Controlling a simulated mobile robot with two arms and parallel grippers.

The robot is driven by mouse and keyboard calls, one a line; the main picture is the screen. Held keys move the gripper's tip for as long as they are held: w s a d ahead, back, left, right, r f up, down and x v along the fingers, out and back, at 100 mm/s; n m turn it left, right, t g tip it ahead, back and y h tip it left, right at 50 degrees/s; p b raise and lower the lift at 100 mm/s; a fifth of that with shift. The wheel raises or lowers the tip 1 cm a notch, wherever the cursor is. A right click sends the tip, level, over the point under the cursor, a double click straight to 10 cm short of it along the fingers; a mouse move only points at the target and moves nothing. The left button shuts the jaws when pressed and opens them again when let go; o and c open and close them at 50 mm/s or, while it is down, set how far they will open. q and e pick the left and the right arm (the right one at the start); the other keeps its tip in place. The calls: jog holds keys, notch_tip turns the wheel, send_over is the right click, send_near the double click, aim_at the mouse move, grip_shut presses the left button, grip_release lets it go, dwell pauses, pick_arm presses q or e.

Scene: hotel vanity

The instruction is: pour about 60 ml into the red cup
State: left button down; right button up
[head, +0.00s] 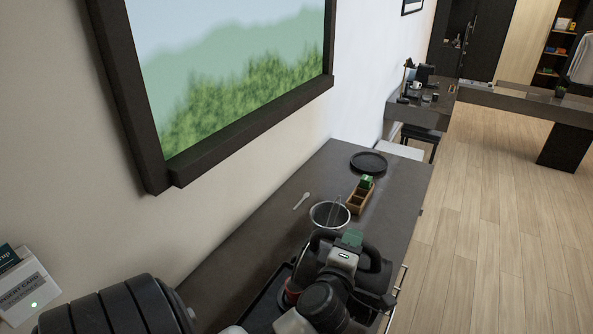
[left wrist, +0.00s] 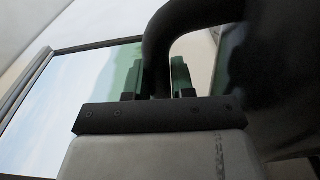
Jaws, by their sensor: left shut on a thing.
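My left gripper (head: 349,240), with green fingertips, is shut on the handle of a black kettle (head: 377,272) over the near part of the dark counter. In the left wrist view, the gripper (left wrist: 163,80) has its green fingers on either side of the curved black handle (left wrist: 195,18). A small patch of red, probably the red cup (head: 291,294), shows just left of my gripper; most of it is hidden by my arm. I cannot tell the cup's contents or whether the spout is over it. My right gripper is not in view.
A dark tray (head: 262,309) lies under the arm. Beyond it on the counter (head: 283,222) are an ice bucket (head: 327,216) with tongs, a wooden box (head: 361,195) with a green packet, a round black tray (head: 369,162) and a white spoon (head: 301,201). The wall borders the left side.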

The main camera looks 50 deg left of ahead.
aim_at(379, 262)
pick_arm(q)
jog(key=shift+s+a+r+n+p, duration=0.2)
jog(key=shift+a+r+n+p, duration=0.1)
jog(key=shift+a+r+p, duration=0.15)
jog(key=shift+s+a+r+n+p, duration=0.15)
jog(key=shift+a+r+n+p, duration=0.15)
jog(key=shift+a, duration=0.15)
dwell(0.5)
jog(key=shift+w+d, duration=0.25)
jog(key=shift+d, duration=0.2)
dwell(0.5)
jog(key=shift+s+a+r+n, duration=0.2)
jog(key=shift+s+a+n, duration=0.1)
jog(key=shift+a, duration=0.25)
dwell(0.9)
jog(key=w+d+f+m+b, duration=0.1)
jog(key=d+b, duration=0.1)
jog(key=w+d+f+m+b, duration=0.1)
jog(key=d, duration=0.1)
jog(key=w+d+f+m+b, duration=0.1)
jog(key=d+f+m+b, duration=0.1)
jog(key=d, duration=0.1)
jog(key=shift+d+f+b, duration=0.1)
jog(key=shift+b, duration=0.25)
jog(key=shift+w+d, duration=0.15)
jog(key=shift+d, duration=0.15)
jog(key=shift+w+d+f+m+p, duration=0.15)
jog(key=shift+d+f+m+p, duration=0.2)
jog(key=shift+m, duration=0.25)
jog(key=shift+d+f, duration=0.1)
